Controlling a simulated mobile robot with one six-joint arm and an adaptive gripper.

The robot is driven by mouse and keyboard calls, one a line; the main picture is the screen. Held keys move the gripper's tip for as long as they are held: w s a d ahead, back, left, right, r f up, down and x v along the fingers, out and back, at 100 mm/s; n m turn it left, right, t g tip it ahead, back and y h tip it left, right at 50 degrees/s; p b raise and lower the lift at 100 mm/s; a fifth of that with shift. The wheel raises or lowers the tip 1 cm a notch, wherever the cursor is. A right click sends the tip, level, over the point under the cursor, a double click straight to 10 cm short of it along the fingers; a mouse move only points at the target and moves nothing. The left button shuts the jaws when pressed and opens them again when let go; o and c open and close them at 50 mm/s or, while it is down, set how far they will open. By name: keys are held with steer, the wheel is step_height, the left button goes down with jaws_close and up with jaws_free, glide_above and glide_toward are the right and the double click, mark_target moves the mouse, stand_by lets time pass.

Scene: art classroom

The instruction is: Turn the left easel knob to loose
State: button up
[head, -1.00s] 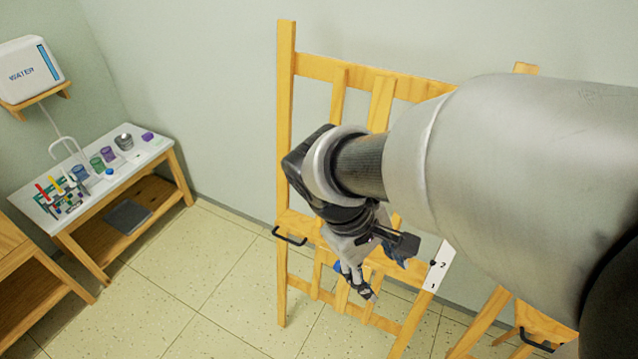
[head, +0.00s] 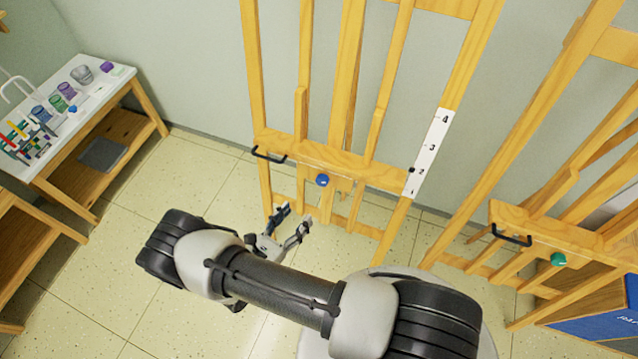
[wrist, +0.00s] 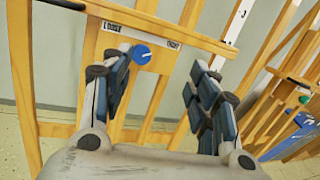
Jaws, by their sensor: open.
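The left easel (head: 360,166) is light wood and stands near the wall. Its blue round knob (head: 322,180) sits on the front crossbar. In the wrist view the blue knob (wrist: 141,54) is beneath a white label strip (wrist: 142,34) reading LOOSE at left and what looks like TIGHT at right. A pale mark on the knob seems to point right, towards the TIGHT end. My gripper (head: 294,217) is open and empty, in front of and below the knob. In the wrist view the knob appears between the fingers, close to the left fingertip; contact cannot be told.
A black handle (head: 268,154) is left of the knob. A numbered white scale (head: 428,155) is on the easel's right leg. A second easel at right has a green knob (head: 558,259) and a black handle (head: 511,236). A supply table (head: 95,118) stands far left. The floor between is clear.

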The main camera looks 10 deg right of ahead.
step_height(320, 180, down, 5)
steer(key=s+n+t+y, duration=0.2)
steer(key=n+t, duration=0.1)
steer(key=n, duration=0.1)
steer(key=b, duration=0.1)
glide_toward(321, 183)
steer(key=x, duration=0.9)
steer(key=c, duration=1.1)
